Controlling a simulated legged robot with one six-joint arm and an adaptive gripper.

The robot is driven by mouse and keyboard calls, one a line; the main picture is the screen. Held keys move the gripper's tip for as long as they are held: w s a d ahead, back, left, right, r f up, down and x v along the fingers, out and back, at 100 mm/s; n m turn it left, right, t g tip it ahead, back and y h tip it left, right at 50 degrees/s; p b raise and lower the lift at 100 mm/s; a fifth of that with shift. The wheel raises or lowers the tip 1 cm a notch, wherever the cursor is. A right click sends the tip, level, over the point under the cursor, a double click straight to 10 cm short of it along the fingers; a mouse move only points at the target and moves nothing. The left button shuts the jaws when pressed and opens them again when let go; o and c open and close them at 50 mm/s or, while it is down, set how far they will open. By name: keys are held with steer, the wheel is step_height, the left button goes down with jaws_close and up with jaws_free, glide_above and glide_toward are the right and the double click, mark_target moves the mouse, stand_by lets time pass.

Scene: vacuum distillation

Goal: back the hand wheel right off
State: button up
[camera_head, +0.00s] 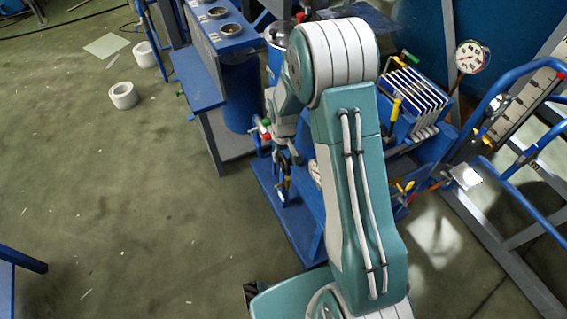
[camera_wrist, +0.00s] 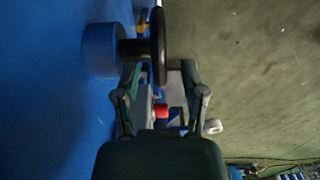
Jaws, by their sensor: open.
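The hand wheel (camera_wrist: 158,34) shows in the wrist view as a dark disc seen nearly edge-on. A short dark stem joins it to a blue round body (camera_wrist: 100,50) on its left. My gripper (camera_wrist: 160,72) is open, with one finger on each side of the picture's middle. The wheel's lower edge lies in line with the gap between the fingertips. I cannot tell whether it is between them or just beyond, and no contact shows.
A red part (camera_wrist: 161,110) and a pale round end (camera_wrist: 213,126) show near the fingers. In the head view a blue bench (camera_head: 200,82) stands at the back, a pressure gauge (camera_head: 471,56) and blue rails (camera_head: 520,75) at right. Floor at left is mostly open, with white rolls (camera_head: 123,95).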

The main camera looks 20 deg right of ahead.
mark_target(284, 164)
steer(key=shift+f, duration=2.35)
jaws_close()
